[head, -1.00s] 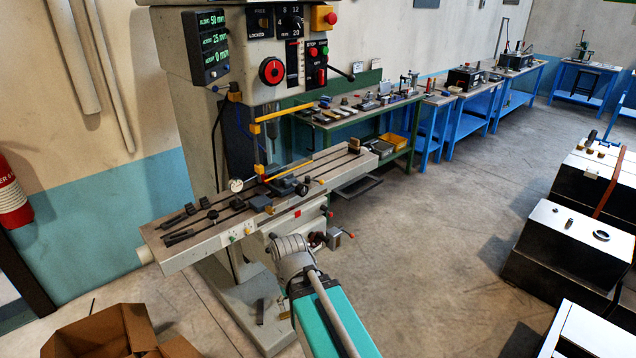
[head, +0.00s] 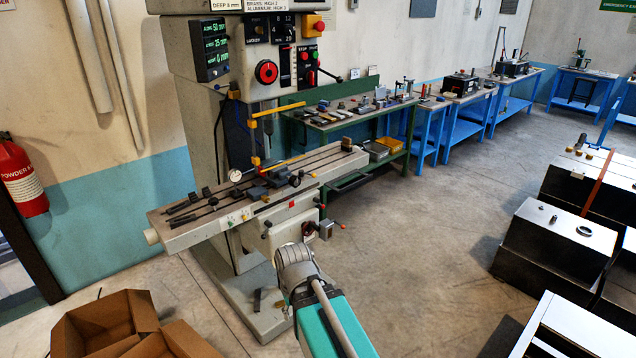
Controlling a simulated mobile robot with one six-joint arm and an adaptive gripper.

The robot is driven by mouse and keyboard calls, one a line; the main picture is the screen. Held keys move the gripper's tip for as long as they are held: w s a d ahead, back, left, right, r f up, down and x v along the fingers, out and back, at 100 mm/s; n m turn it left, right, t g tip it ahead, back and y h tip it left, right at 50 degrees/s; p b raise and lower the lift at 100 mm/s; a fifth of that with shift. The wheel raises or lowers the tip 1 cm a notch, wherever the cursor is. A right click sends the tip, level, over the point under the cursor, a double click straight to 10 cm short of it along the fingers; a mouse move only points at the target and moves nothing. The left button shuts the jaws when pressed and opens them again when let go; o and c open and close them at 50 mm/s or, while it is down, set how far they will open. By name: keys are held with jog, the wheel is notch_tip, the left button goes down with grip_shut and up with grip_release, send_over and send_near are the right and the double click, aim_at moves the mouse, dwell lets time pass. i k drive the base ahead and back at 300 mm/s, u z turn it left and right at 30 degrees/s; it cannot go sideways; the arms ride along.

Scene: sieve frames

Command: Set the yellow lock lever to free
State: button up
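A grey milling machine stands left of centre in the head view. Its upper panel has a dark plate (head: 255,28) with a word that reads like "LOCKED". I cannot make out a yellow lever on that plate. I cannot tell which yellow part is the lock lever. My arm rises from the bottom centre, below the machine's table; my gripper does not show.
Open cardboard boxes (head: 105,318) lie at the lower left. A fire extinguisher (head: 20,180) hangs on the left wall. A green bench (head: 345,125) and blue benches (head: 437,105) run behind. Dark cabinets (head: 560,240) stand at the right. The floor between is clear.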

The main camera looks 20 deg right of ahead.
aim_at(301, 172)
jog(key=k, duration=0.15)
jog(key=z, duration=0.35)
jog(key=i, duration=1.45)
jog(key=u, duration=0.35)
